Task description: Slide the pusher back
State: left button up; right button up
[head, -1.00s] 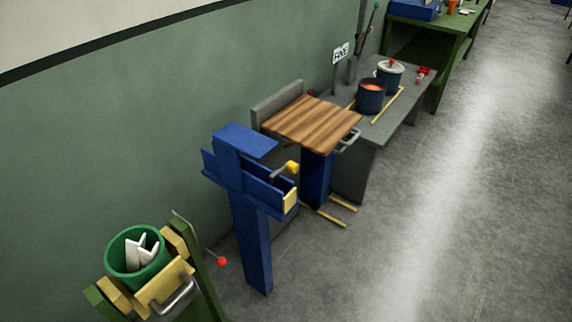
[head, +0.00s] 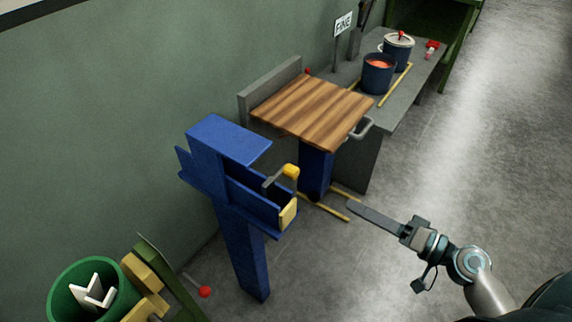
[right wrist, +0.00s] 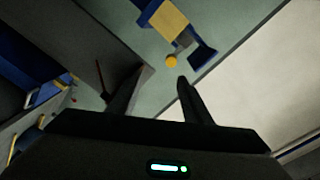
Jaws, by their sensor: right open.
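A blue stand (head: 243,258) carries a blue trough (head: 255,205) with a yellow end plate (head: 288,214). A grey lever with a yellow knob (head: 291,171), which looks like the pusher, sticks up out of the trough near that end. My right gripper (head: 350,205) is to the right of the trough, apart from it and pointing left toward it. In the right wrist view its fingers (right wrist: 160,74) are open and empty. Beyond their tips show the yellow knob (right wrist: 171,61) and the yellow end plate (right wrist: 170,20). My left gripper is not in view.
A wooden-topped table (head: 312,108) stands just behind the trough. A grey bench (head: 405,85) with two blue pots is farther back. A green bin (head: 62,285) holding white pieces is at the lower left. The green wall runs along the left; open floor lies right.

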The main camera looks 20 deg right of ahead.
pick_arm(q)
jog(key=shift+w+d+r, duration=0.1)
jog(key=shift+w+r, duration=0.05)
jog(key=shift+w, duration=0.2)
pick_arm(e)
jog(key=shift+s+a+r+y, duration=0.15)
jog(key=shift+a+r, duration=0.1)
jog(key=shift+r, duration=0.3)
jog(key=shift+s+a+r+y, duration=0.1)
jog(key=shift+a+r+y, duration=0.1)
jog(key=shift+r, duration=0.35)
jog(key=shift+w, duration=0.2)
jog(key=p, duration=0.3)
send_near(297, 174)
jog(key=p+x, duration=0.4)
jog(key=x, duration=0.5)
jog(key=shift+w+a+r+p, duration=0.1)
jog(key=shift+w+a+p, duration=0.1)
jog(key=shift+w+p, duration=0.15)
jog(key=shift+w+a, duration=0.3)
jog(key=shift+a, duration=0.05)
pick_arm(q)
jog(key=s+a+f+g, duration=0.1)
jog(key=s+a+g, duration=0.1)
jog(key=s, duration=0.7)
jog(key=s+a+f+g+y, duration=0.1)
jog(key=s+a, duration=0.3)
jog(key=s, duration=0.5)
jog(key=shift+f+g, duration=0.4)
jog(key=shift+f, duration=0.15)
